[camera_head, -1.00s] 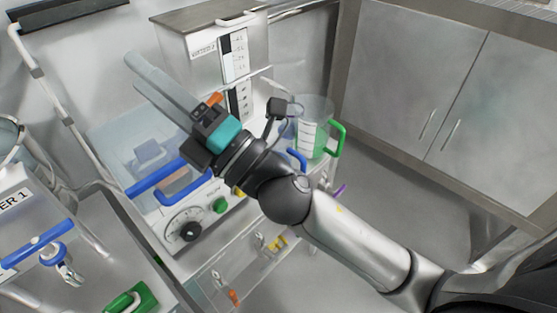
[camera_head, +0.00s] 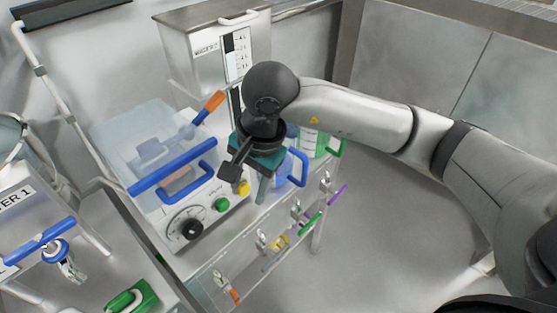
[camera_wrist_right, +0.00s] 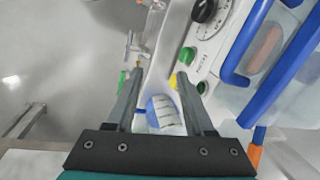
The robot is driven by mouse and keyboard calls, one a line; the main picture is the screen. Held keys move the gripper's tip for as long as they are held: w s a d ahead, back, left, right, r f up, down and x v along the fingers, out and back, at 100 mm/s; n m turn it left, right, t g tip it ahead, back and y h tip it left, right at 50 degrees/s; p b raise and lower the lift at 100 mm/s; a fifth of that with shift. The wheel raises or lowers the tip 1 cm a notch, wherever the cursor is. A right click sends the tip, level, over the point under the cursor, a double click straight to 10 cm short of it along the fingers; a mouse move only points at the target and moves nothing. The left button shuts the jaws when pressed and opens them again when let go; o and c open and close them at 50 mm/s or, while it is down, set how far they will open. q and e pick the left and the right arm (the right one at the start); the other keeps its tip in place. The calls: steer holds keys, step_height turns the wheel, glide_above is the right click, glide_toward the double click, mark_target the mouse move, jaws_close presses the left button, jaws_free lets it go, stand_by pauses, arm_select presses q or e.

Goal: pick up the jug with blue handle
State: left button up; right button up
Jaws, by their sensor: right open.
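The jug with the blue handle (camera_head: 283,179) is a clear jug at the right end of the bench, partly hidden behind my right gripper; its blue handle faces right. In the right wrist view the jug (camera_wrist_right: 166,116), with a marked scale, shows between the two fingers, its blue handle towards the left finger. My right gripper (camera_head: 262,186) points down over the jug's near left side, fingers apart, nothing held. It also shows in the wrist view (camera_wrist_right: 159,76). Whether a finger touches the jug cannot be told. My left gripper is out of view.
A green-handled jug (camera_head: 312,142) stands just behind. To the left is a clear-lidded machine with a blue bar (camera_head: 172,166), a dial (camera_head: 191,229) and coloured buttons. A tall metal cabinet (camera_head: 205,55) stands behind. Hooks with coloured tools hang along the bench front. The floor at right is clear.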

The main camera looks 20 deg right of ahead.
mark_target(304, 169)
steer(key=w+d+r+h, duration=0.3)
steer(key=d+h, duration=0.3)
steer(key=d, duration=0.5)
steer(key=shift+t, duration=0.3)
steer(key=b+x, duration=0.2)
steer(key=x, duration=0.7)
steer(key=shift+b, duration=0.4)
steer(key=shift+w+a+b+x, duration=0.1)
steer(key=shift+b+x, duration=0.2)
steer(key=shift+x, duration=1.2)
steer(key=shift+w+a+b+x, duration=0.1)
steer(key=shift+b+x, duration=0.15)
steer(key=shift+x, duration=1.3)
jaws_close()
steer(key=shift+r, duration=0.1)
